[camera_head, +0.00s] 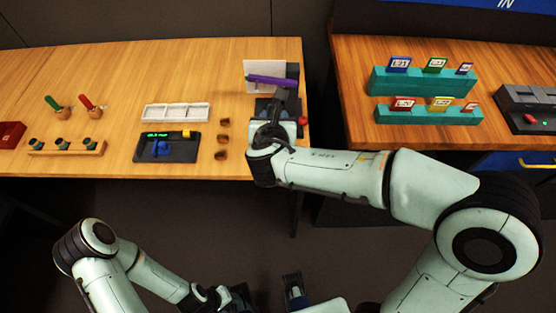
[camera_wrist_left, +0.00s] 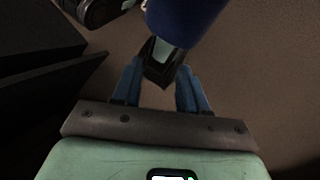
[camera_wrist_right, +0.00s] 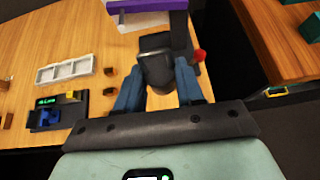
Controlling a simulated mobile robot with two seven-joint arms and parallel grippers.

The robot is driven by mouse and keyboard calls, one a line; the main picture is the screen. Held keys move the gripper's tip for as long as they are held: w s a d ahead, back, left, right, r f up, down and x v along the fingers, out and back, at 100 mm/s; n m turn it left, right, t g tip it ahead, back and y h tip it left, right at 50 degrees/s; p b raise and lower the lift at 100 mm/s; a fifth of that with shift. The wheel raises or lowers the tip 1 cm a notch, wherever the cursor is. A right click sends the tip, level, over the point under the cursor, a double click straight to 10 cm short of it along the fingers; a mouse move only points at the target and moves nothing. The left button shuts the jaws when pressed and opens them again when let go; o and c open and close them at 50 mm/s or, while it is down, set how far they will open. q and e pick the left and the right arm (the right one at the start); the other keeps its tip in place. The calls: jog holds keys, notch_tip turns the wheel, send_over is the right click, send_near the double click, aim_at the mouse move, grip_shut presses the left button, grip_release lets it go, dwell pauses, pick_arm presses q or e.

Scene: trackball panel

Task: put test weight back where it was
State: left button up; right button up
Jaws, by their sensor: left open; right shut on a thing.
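My right gripper (camera_wrist_right: 156,88) is shut on a dark grey blocky thing (camera_wrist_right: 155,60) above the right end of the left table. I cannot tell whether this is the test weight, and its lower part is hidden. In the head view my right wrist covers that grip. A purple bar (camera_head: 271,80) on a dark upright lies just beyond it and also shows in the right wrist view (camera_wrist_right: 145,6). My left gripper (camera_head: 293,281) is open and empty, low in front of the tables. In the left wrist view its fingers (camera_wrist_left: 158,92) point at a dark blue cylinder.
A device with a green display (camera_head: 167,147) stands beside several small brown blocks (camera_head: 222,139). Behind it lies a white compartment tray (camera_head: 176,113). A red knob (camera_head: 302,121) is near the table's right edge. Teal card racks (camera_head: 425,81) stand on the right table, across a gap.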

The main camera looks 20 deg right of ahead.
notch_tip(320, 180, down, 12)
jog(key=b, duration=0.3)
jog(key=shift+f, duration=0.15)
pick_arm(q)
jog(key=shift+t, duration=0.3)
jog(key=shift+w+f+b, duration=0.25)
jog(key=shift+f+b, duration=0.2)
jog(key=shift+f, duration=0.65)
jog(key=shift+w+f+b, duration=0.25)
jog(key=shift+f+b, duration=0.15)
jog(key=shift+f, duration=0.7)
pick_arm(e)
jog(key=shift+f, duration=2.35)
jog(key=shift+f, duration=0.2)
pick_arm(q)
jog(key=shift+f, duration=0.1)
pick_arm(e)
jog(key=o, duration=1.1)
jog(key=shift+c, duration=0.2)
jog(key=shift+r, duration=0.1)
